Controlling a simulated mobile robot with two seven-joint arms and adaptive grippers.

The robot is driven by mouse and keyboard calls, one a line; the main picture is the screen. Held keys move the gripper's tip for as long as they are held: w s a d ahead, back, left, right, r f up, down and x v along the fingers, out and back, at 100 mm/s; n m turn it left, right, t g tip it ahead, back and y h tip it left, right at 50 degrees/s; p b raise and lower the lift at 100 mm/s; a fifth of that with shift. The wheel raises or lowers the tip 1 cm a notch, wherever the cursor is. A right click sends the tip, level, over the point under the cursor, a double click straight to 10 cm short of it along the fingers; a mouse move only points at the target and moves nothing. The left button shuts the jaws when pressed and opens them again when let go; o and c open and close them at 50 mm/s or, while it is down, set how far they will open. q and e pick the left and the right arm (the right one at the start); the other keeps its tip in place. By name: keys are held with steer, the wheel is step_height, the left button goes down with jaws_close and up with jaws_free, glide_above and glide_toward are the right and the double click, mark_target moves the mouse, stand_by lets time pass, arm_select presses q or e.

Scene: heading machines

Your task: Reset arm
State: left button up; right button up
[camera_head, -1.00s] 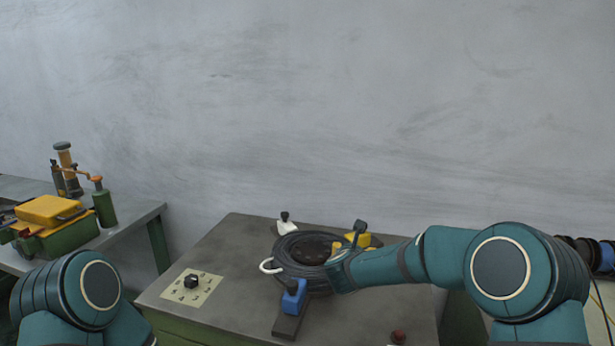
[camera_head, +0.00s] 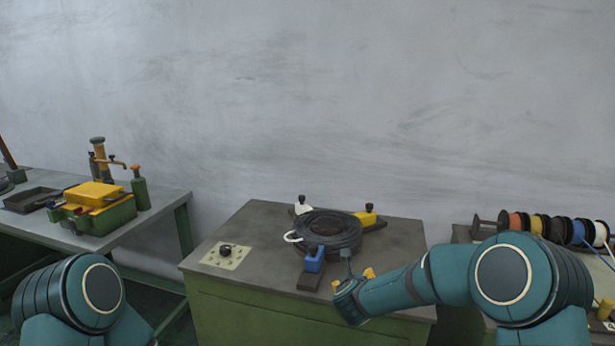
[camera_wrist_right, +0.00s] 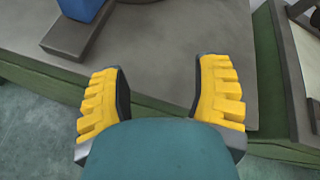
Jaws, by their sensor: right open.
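My right arm reaches in from the right in the head view. Its gripper (camera_head: 369,273) is at the front edge of the green-sided table (camera_head: 300,303). In the right wrist view the two yellow fingers of this gripper (camera_wrist_right: 160,92) are wide apart with nothing between them. Beyond them is the bare grey tabletop. A coil of black cable (camera_head: 345,246) lies on the table, apart from the gripper. Of my left arm only the shoulder shows at the lower left; its gripper is out of view.
A blue clamp block (camera_head: 314,260), a white one (camera_head: 302,207) and a yellow one (camera_head: 367,217) stand around the coil. A plate with a black knob (camera_head: 227,251) is at the left. A yellow and green toolbox (camera_head: 95,208) sits on the left bench. Cable spools (camera_head: 556,228) stand at the right.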

steer(key=s+a+f+n+g+y, duration=0.1)
steer(key=s+f+n+g+y, duration=0.35)
steer(key=s+f+n, duration=1.15)
steer(key=s+f+n+g, duration=0.3)
steer(key=s+n, duration=0.4)
steer(key=s, duration=0.3)
steer(key=s+f+n+g+y, duration=0.1)
steer(key=s+f+n+g, duration=0.2)
steer(key=s+n, duration=0.5)
steer(key=shift+s+a+f, duration=0.45)
steer(key=shift+s, duration=0.4)
